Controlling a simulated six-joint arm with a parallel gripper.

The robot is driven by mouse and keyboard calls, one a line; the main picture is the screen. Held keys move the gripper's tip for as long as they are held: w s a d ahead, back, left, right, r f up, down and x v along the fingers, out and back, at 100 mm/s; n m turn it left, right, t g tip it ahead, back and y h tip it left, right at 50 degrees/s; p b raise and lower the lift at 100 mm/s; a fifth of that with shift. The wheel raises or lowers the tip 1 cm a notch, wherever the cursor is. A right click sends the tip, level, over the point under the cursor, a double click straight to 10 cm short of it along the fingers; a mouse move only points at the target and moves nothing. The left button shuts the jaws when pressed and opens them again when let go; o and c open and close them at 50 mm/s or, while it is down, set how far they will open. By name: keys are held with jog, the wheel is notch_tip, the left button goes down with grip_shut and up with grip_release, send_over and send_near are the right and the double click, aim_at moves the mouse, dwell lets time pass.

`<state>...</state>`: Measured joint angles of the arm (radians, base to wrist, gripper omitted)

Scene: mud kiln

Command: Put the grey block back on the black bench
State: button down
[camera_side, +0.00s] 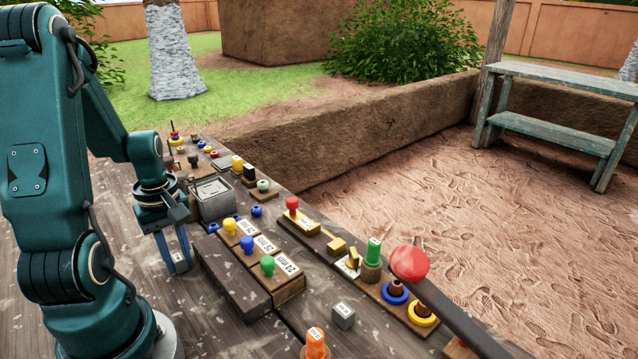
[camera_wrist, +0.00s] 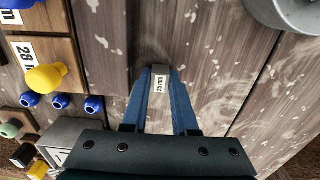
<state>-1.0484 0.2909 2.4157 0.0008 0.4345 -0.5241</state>
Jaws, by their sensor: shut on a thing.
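A small grey block with a white "25 mm" label (camera_wrist: 160,82) is between the tips of my gripper (camera_wrist: 160,76) in the wrist view. My gripper is shut on it. In the side view my gripper (camera_side: 176,258) points down at the left, low over the wooden table, and the held block is mostly hidden by the blue fingers. I cannot tell whether it touches the table. A long dark block (camera_side: 232,275), possibly the black bench, lies just right of my gripper; its top is bare. It also shows left of my gripper in the wrist view (camera_wrist: 97,45).
A wooden stand with yellow, blue and green knobs (camera_side: 268,262) is beside the dark block. A grey metal box (camera_side: 211,197) stands behind my gripper. Another small grey labelled cube (camera_side: 343,316) and an orange piece (camera_side: 315,343) are at the front. Table left of the dark block is clear.

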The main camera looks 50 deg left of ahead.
aim_at(179, 258)
jog(key=c, duration=1)
grip_release()
jog(key=shift+f, duration=0.15)
notch_tip(179, 258, up, 12)
jog(key=w+d+m, duration=0.1)
jog(key=d+m, duration=0.1)
jog(key=w+d+r+m+t+y, duration=0.1)
jog(key=d+m, duration=0.2)
jog(key=w+d+r+m+t, duration=0.1)
jog(key=w+d+m, duration=0.1)
jog(key=d+m, duration=0.1)
jog(key=shift+d+r, duration=0.15)
jog(key=shift+d, duration=0.05)
jog(key=shift+o, duration=0.4)
jog(key=s+d+r+m+t+h, duration=0.1)
jog(key=d+m+t, duration=0.2)
jog(key=d+m, duration=0.7)
jog(key=shift+t, duration=0.3)
